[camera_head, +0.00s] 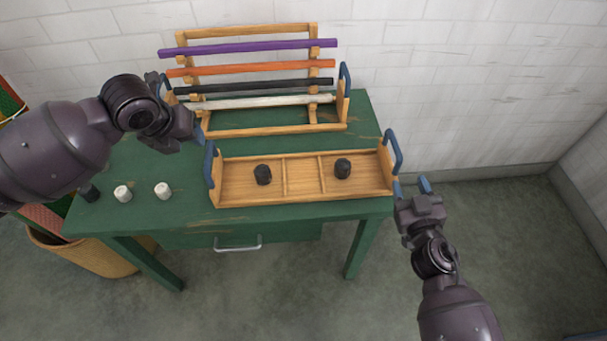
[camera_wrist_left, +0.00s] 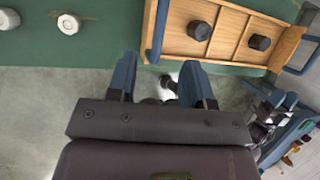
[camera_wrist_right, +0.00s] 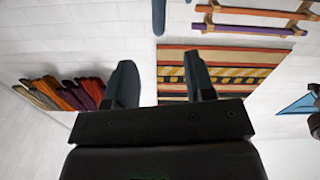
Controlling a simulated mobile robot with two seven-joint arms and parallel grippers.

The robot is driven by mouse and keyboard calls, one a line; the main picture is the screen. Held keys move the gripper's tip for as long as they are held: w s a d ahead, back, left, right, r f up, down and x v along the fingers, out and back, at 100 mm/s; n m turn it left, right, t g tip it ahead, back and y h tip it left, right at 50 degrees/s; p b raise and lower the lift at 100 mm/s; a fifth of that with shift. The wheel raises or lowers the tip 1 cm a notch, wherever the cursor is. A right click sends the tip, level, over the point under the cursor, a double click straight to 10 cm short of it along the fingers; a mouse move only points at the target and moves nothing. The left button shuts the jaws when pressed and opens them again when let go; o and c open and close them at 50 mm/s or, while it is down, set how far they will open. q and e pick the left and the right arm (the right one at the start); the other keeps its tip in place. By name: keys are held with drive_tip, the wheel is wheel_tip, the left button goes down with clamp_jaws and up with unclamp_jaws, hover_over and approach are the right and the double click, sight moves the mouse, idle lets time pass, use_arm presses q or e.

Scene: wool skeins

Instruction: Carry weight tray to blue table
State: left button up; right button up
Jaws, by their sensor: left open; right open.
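The wooden weight tray (camera_head: 302,195) lies on the green table (camera_head: 150,217), with a blue handle at each end. Two black weights, one left (camera_head: 263,175) and one right (camera_head: 343,168), sit in its outer compartments. My left gripper (camera_head: 202,135) is open near the left handle (camera_head: 211,163), apart from it as far as I can tell; in the left wrist view its fingers (camera_wrist_left: 160,75) are spread with nothing between them. My right gripper (camera_head: 412,188) is open just beside the right handle (camera_head: 393,152); the right wrist view shows its fingers (camera_wrist_right: 162,80) empty.
A wooden rack (camera_head: 240,132) with purple, orange, black and white bars stands behind the tray. Two white weights (camera_head: 162,190) (camera_head: 122,194) and a dark one (camera_head: 90,191) stand at the table's left. A wicker basket (camera_head: 95,257) is on the floor.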

sight(207, 152)
use_arm(q)
drive_tip(key=x, duration=1.1)
use_arm(e)
drive_tip(key=w, duration=1)
drive_tip(key=shift+w+a, duration=0.35)
use_arm(q)
drive_tip(key=shift+r, duration=0.1)
drive_tip(key=shift+c, duration=0.3)
use_arm(e)
drive_tip(key=shift+c, duration=0.3)
use_arm(q)
clamp_jaws()
use_arm(e)
clamp_jaws()
